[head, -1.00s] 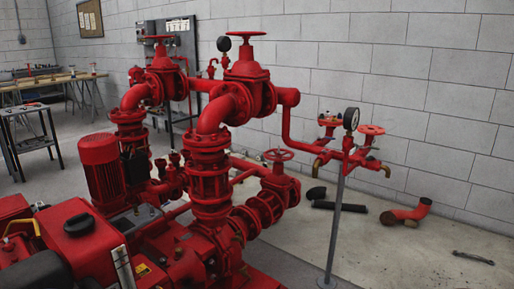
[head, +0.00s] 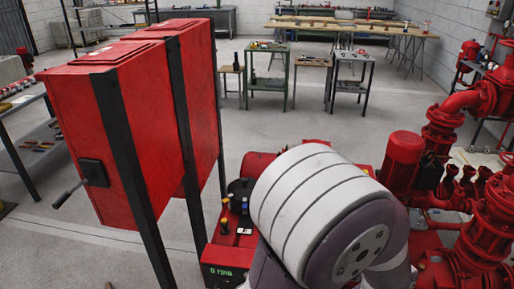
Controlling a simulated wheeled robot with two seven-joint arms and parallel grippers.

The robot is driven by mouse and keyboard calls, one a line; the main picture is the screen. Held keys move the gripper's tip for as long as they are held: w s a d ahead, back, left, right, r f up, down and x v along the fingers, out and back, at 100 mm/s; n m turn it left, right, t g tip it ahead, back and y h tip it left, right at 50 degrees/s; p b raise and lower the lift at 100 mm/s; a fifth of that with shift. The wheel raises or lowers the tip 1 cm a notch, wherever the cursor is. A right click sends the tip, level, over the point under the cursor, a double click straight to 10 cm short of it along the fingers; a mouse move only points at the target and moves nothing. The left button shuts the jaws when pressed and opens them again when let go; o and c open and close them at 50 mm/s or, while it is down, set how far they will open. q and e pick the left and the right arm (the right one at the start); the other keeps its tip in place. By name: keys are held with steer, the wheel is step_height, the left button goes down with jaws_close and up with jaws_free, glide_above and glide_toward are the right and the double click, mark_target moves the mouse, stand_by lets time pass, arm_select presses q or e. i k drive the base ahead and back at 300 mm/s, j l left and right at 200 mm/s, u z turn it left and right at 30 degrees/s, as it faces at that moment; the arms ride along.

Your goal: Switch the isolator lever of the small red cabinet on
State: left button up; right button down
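Two red cabinets stand side by side on black uprights at the left of the head view. The nearer red cabinet (head: 95,125) has a black isolator box (head: 93,172) on its side. A lever (head: 68,194) with a dark grip sticks out from that box, slanting down to the left. The other red cabinet (head: 200,80) stands just behind and to the right; no lever shows on it. I cannot tell which cabinet is the small one. Neither of my grippers is in view; a white and grey arm link of mine fills the lower middle.
A red control box (head: 222,262) with a green display reading 0 rpm sits low beside the uprights. Red pumps and pipes (head: 440,150) crowd the right. A table with small parts (head: 40,140) stands at the far left. Open floor lies beyond the cabinets.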

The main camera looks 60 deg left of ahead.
mark_target(91, 177)
steer(key=k+j+u, duration=0.1)
steer(key=k+j, duration=0.2)
steer(key=j, duration=0.2)
steer(key=k+j+u, duration=0.1)
steer(key=k+j, duration=0.15)
steer(key=j, duration=0.25)
steer(key=k+j, duration=0.25)
steer(key=j, duration=0.25)
steer(key=k+j+u, duration=0.15)
steer(key=j, duration=0.4)
steer(key=k+j+u, duration=0.1)
steer(key=k+j, duration=0.25)
steer(key=j, duration=0.2)
steer(key=k+j+u, duration=0.1)
steer(key=j, duration=0.5)
steer(key=k+j+u, duration=0.1)
steer(key=k+j, duration=0.15)
steer(key=j, duration=0.3)
steer(key=k+j+u, duration=0.1)
steer(key=j, duration=0.5)
steer(key=k, duration=0.05)
